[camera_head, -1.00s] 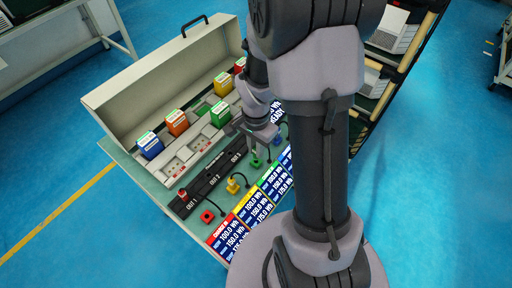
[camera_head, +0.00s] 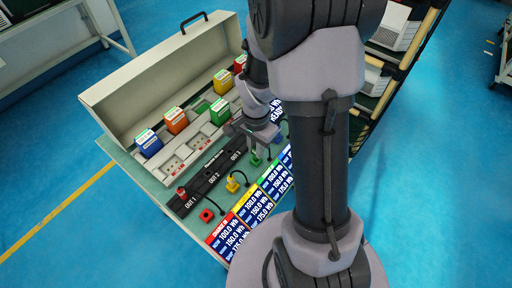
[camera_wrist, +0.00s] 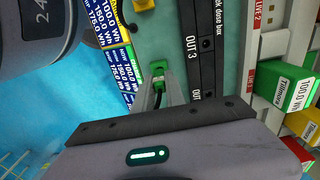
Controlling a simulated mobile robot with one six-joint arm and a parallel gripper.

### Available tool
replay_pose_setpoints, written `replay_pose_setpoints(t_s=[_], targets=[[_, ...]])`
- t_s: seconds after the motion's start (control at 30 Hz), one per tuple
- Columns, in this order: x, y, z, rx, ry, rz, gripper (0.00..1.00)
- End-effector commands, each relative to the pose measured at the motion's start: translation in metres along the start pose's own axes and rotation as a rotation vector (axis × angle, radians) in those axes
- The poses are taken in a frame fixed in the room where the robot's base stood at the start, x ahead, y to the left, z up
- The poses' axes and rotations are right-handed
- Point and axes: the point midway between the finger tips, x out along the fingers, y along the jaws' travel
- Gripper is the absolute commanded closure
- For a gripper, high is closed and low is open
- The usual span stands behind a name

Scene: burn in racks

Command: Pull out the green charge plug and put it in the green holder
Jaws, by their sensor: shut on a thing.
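The green holder (camera_wrist: 158,66) is a small green square on the teal bench top, beside the black output strip (camera_wrist: 203,55). It also shows in the head view (camera_head: 256,159), just below my gripper. My gripper (camera_wrist: 160,88) is shut on the green plug, with its fingertips right at the green holder. The plug is mostly hidden between the fingers, and I cannot tell whether it is fully seated. In the wrist view, the round socket (camera_wrist: 207,44) by the OUT 3 label looks empty.
A red plug (camera_head: 181,191) is at OUT 1. Coloured battery blocks, including a green one (camera_head: 219,112), stand in the rack behind. Display panels (camera_head: 248,212) line the front.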

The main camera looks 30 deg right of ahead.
Motion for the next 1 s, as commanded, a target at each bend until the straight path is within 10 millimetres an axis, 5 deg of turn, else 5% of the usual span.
replay_pose_setpoints(t_s=[0.57, 0.6, 0.7, 1.0], targets=[[0.013, 0.000, 0.000, 0.000, 0.000, 0.000, 1.00], [0.012, 0.000, 0.000, 0.000, 0.000, 0.000, 0.77], [0.011, 0.000, 0.000, 0.000, 0.000, 0.000, 0.59], [0.009, 0.000, 0.000, 0.000, 0.000, 0.000, 0.59]])
